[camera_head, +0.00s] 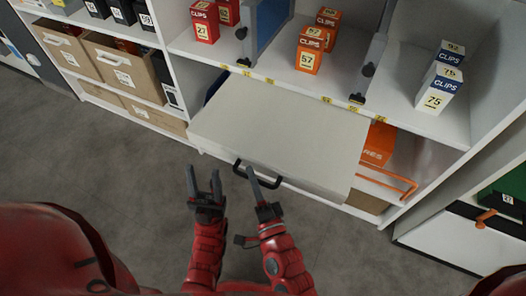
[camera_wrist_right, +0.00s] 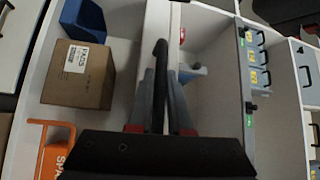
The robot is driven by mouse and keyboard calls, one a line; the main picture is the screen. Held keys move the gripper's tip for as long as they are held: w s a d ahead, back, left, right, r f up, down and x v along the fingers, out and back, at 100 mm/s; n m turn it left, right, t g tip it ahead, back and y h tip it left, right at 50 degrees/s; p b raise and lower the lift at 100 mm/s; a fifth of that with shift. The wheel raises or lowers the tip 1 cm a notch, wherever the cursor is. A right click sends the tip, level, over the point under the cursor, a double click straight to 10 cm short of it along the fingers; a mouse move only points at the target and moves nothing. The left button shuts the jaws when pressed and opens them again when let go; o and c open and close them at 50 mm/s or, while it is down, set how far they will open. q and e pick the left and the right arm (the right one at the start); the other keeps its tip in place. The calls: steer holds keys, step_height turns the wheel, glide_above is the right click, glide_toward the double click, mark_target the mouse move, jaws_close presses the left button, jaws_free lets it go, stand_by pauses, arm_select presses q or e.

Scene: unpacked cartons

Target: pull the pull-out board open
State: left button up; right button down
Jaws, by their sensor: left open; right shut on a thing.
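The pull-out board (camera_head: 280,130) is a pale flat panel that juts out of the white shelf unit over the floor. Its black handle (camera_head: 258,173) is on the front edge. My right gripper (camera_head: 252,175) is at the handle and shut on it. In the right wrist view, the dark handle (camera_wrist_right: 160,75) stands between the two grey fingers (camera_wrist_right: 162,100). My left gripper (camera_head: 204,180) is open and empty, left of the handle and apart from the board. The wrist view shows the board only edge-on, as a pale strip.
Clips boxes (camera_head: 310,50) stand on the shelf above the board, with a white and blue one (camera_head: 436,90) at the right. An orange box (camera_head: 378,145) and an orange handle (camera_head: 388,182) are right of the board. Cardboard bins (camera_head: 125,68) fill the left shelves. Grey floor (camera_head: 120,150) is clear.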

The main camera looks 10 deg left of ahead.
steer(key=shift+s+a+p, duration=0.25)
steer(key=shift+s+p, duration=0.05)
steer(key=shift+s, duration=0.5)
steer(key=shift+s+a+p, duration=0.25)
steer(key=shift+s+p, duration=0.05)
steer(key=shift+s, duration=0.45)
steer(key=c, duration=0.8)
jaws_free()
steer(key=shift+c, duration=0.2)
steer(key=p+v, duration=0.4)
steer(key=v, duration=1.3)
steer(key=shift+d+f, duration=0.15)
